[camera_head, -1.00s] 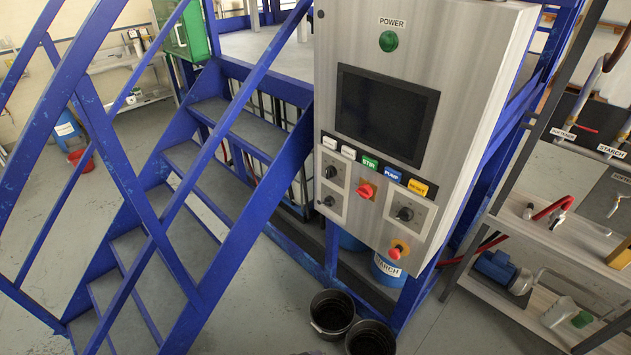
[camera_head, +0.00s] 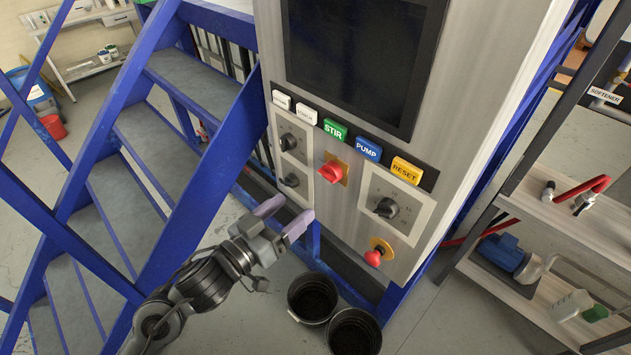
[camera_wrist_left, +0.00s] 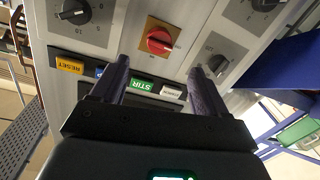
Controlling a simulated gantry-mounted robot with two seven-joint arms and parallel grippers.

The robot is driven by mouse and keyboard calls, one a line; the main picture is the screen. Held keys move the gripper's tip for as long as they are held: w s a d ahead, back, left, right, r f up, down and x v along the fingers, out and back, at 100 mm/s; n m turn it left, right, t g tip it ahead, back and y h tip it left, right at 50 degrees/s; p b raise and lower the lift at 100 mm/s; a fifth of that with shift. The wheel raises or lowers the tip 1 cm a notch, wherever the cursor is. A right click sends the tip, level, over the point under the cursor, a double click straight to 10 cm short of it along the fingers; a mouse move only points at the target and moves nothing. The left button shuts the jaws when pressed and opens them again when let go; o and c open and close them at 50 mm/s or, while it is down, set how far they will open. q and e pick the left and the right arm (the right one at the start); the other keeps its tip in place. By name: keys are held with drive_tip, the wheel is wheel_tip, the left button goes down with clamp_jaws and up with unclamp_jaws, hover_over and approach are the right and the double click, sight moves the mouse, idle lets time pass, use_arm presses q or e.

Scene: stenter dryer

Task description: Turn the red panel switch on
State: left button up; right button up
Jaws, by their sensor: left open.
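The red panel switch (camera_head: 332,171) is a red rotary knob on a yellow-orange plate, on the grey control panel (camera_head: 468,130) below the button row. It also shows in the left wrist view (camera_wrist_left: 159,42), beyond and between the fingertips. My left gripper (camera_head: 286,219) is open and empty, below and left of the switch in the head view, apart from it. In the left wrist view its two dark fingers (camera_wrist_left: 160,80) point toward the panel with a wide gap. My right gripper is not in view.
Black knobs (camera_head: 386,207) flank the switch, and a red push button (camera_head: 374,257) sits below right. STIR (camera_head: 335,130), PUMP (camera_head: 368,148) and RESET (camera_head: 405,168) buttons lie above. Blue stairs (camera_head: 160,130) stand left, black buckets (camera_head: 313,297) below, a shelf (camera_head: 560,235) right.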

sight(325, 177)
use_arm(q)
drive_tip(key=x, duration=0.3)
drive_tip(key=p+x, duration=0.1)
drive_tip(key=x, duration=0.2)
drive_tip(key=r+x, duration=0.1)
drive_tip(key=x, duration=0.3)
drive_tip(key=shift+w+d+p, duration=0.3)
drive_tip(key=shift+w, duration=0.2)
drive_tip(key=c, duration=1)
